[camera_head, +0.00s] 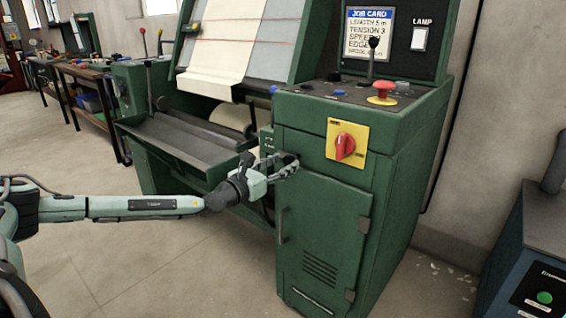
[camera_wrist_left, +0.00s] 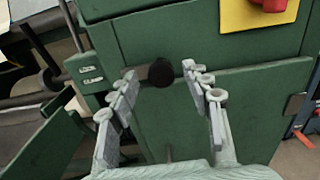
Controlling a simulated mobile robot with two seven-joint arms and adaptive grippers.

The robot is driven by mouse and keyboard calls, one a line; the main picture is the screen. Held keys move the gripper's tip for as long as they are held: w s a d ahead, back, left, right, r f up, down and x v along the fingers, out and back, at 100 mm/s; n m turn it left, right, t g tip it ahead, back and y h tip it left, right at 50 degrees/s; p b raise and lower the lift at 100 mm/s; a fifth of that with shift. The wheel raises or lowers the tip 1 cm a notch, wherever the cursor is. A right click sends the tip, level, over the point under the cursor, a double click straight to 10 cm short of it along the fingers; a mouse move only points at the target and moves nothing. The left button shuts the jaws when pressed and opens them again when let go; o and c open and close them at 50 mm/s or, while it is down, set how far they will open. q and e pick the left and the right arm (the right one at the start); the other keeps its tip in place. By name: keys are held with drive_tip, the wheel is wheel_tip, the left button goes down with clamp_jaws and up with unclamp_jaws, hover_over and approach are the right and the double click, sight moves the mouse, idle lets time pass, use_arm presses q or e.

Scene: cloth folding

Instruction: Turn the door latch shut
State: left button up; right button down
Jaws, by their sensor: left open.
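The door latch, a dark round knob (camera_wrist_left: 162,73) with a short bar reaching left, sits near the top edge of the green cabinet door (camera_head: 325,235). In the head view the gripper largely covers it. My left gripper (camera_head: 278,167) is open in front of the cabinet, its fingers pointing at the latch. In the left wrist view the knob lies between the two spread fingertips, with a visible gap on the right; contact on the left cannot be told. My right gripper is not in view.
A yellow plate with a red rotary switch (camera_head: 345,146) is just right of the gripper. A red button (camera_head: 382,90) and a lever top the console. A grey tray (camera_head: 190,140) juts out at left. A blue machine (camera_head: 530,250) stands at right. Floor in front is clear.

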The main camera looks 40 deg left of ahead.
use_arm(q)
drive_tip(key=shift+w, duration=0.3)
